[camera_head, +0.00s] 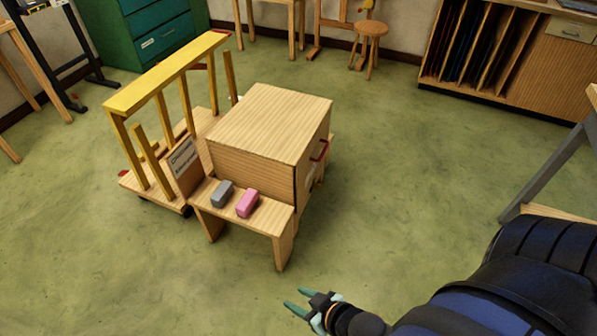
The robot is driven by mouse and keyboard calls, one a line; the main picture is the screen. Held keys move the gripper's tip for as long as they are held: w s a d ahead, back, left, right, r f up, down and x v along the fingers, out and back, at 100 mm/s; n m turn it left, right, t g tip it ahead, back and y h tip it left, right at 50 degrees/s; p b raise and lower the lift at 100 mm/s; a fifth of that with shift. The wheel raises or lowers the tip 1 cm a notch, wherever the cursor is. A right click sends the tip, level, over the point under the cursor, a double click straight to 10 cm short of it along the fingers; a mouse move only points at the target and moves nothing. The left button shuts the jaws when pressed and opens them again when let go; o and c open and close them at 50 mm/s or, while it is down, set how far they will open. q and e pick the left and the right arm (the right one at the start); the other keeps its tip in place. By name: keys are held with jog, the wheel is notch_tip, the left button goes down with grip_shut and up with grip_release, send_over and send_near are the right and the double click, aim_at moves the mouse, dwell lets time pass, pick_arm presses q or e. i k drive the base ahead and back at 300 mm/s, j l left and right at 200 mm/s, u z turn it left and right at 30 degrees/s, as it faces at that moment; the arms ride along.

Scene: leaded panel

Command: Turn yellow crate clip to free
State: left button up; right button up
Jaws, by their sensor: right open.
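A wooden crate (265,125) with a flat lid stands in the middle of the view. A red handle (320,151) is on its right side. A small yellowish part (318,184) shows low on that same side; it may be the yellow clip, but it is too small to tell its shape or how it is turned. My right gripper (296,301) is at the bottom centre, with its two green fingers apart and nothing between them. It is well clear of the crate, over the floor. My left gripper is out of view.
A low bench (222,223) in front of the crate bears a grey block (222,194) and a pink block (247,203). A wheeled cart (143,186) with a yellow rail frame (165,73) and a sign stands left. The green floor (410,170) right of the crate is free.

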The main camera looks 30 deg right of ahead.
aim_at(318, 187)
jog(key=i+l+u, duration=0.2)
jog(key=l, duration=0.25)
jog(key=l+u, duration=0.25)
jog(key=l, duration=0.65)
jog(key=i+l+u, duration=0.1)
jog(key=l, duration=0.35)
